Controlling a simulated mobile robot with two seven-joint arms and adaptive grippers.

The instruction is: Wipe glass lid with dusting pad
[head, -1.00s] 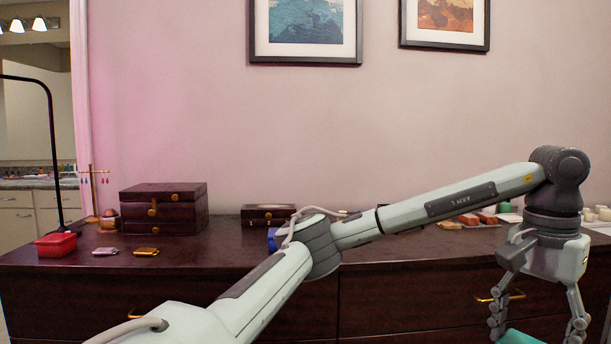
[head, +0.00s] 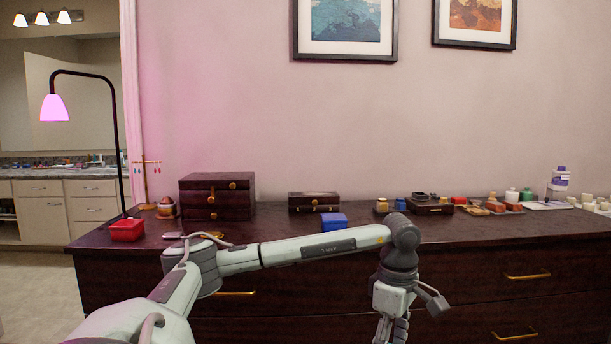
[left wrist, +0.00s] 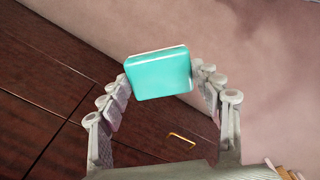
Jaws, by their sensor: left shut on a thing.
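My left gripper (left wrist: 161,80) is shut on a teal dusting pad (left wrist: 158,75) with a pale back edge, held between its fingertips in the left wrist view. In the head view my left gripper (head: 392,328) hangs down in front of the dresser, its fingertips and the pad cut off by the lower edge. A low dark box (head: 314,203) with a brass knob stands at the back of the dresser top. Another low dark box (head: 430,208) stands farther right with small dark things on it. I cannot tell which has a glass lid. My right gripper is not in view.
The dresser top (head: 480,232) is clear along its front right. A tall dark box (head: 217,197), a red container (head: 127,230) and a lamp (head: 55,108) are at left. A blue box (head: 333,221) sits mid-dresser. Several small bottles and blocks crowd the back right.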

